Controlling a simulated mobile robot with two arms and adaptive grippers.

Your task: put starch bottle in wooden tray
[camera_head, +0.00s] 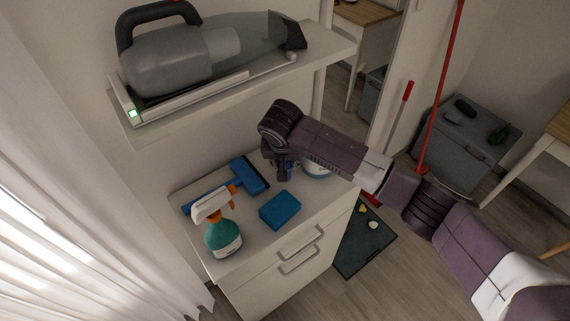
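A teal spray bottle (223,239) with a white and orange trigger head stands upright at the front left of the white cabinet top. Behind my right arm, a white and blue object (318,171) shows in part; I cannot tell which of these is the starch bottle. My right gripper (284,172) points down over the back of the cabinet top, just left of that object. Its fingers are dark and partly hidden, so its opening and any contact are unclear. My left gripper is not in view. I see no wooden tray.
A blue sponge (280,210) and a blue squeegee (249,177) lie on the cabinet top (245,258). A shelf (222,96) holding a grey handheld vacuum (180,62) overhangs its back. A grey box (455,140), red-handled poles and a dark mat (364,246) are to the right.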

